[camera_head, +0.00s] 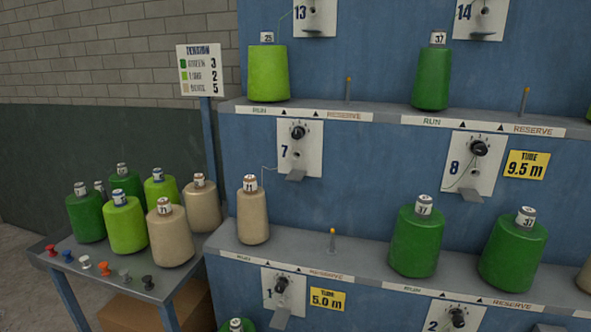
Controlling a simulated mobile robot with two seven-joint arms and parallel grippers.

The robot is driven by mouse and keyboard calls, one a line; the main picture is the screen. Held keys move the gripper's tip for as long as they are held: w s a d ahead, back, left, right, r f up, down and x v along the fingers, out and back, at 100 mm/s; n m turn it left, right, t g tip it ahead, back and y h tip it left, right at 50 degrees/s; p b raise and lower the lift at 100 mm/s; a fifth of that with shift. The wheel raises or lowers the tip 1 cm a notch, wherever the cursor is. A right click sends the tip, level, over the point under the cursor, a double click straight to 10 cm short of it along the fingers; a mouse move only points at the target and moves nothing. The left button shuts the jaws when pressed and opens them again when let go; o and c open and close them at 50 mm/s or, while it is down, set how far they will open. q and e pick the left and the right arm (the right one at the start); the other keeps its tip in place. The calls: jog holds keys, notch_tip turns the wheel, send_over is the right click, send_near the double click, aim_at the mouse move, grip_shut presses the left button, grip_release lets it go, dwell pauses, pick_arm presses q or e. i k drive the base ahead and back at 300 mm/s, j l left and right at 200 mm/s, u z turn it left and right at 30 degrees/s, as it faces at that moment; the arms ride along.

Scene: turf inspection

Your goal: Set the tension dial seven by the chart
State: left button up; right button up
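The tension dial seven (298,132) is a black knob on a white plate marked 7 (284,152), on the blue frame. Its pointer setting is too small to read. A beige cone (252,214) labelled 71 stands upright on the shelf below the plate, at the RUN side, and a thin thread runs from its top towards the plate. The tension chart (200,70) is on a post at the left; it lists green 3, lime 2 and a third, beige-swatched row 5. Neither of my grippers is in view.
A side table (150,283) at the left holds several green, lime and beige cones and a row of coloured pins. Dial 8 (479,148) is to the right, by a yellow tag reading 9.5 m (526,164). An empty peg (332,238) stands right of the beige cone.

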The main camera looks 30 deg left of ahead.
aim_at(297, 134)
jog(key=u, duration=1.25)
